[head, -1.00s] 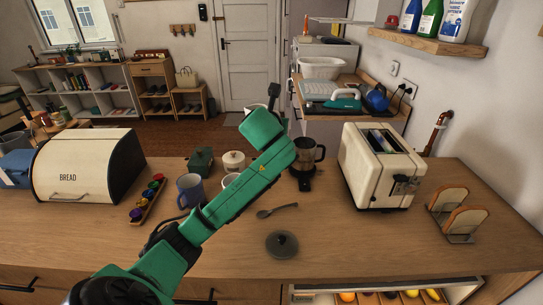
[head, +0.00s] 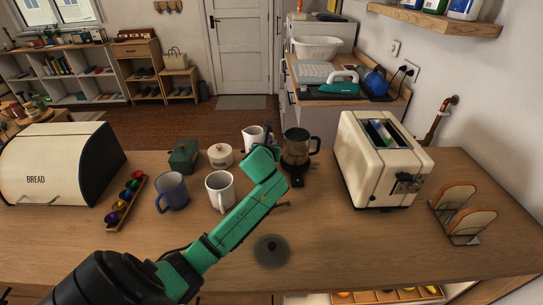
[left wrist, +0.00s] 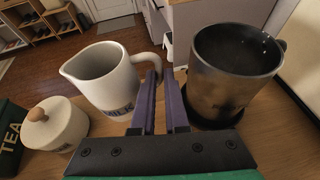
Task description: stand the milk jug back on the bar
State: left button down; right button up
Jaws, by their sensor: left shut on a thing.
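The white milk jug (head: 253,138) is near the bar's far edge in the head view, partly behind my gripper. In the left wrist view the jug (left wrist: 112,82) looks about upright, spout to the left, lettering on its side. My left gripper (head: 270,136) is shut on its handle; the two purple fingers (left wrist: 163,100) close around it in the left wrist view. The jug's base is hidden in the head view, so I cannot tell whether it touches the wooden bar (head: 330,235). My right gripper is not in view.
A dark metal mug-like pot (head: 298,150) stands close to the right of my gripper. A lidded white pot (head: 220,156), a green tea tin (head: 183,157), a white mug (head: 219,190) and a blue mug (head: 172,192) stand left. A toaster (head: 375,165) stands right.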

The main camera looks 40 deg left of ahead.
pick_arm(q)
notch_tip(320, 180, down, 4)
jog(key=shift+d+f, duration=0.1)
jog(key=shift+f, duration=0.1)
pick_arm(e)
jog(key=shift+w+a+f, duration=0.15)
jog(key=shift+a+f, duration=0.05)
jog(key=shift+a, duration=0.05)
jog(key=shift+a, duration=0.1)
pick_arm(q)
jog(key=c, duration=0.9)
grip_release()
jog(key=shift+s, duration=0.1)
jog(key=v, duration=1.2)
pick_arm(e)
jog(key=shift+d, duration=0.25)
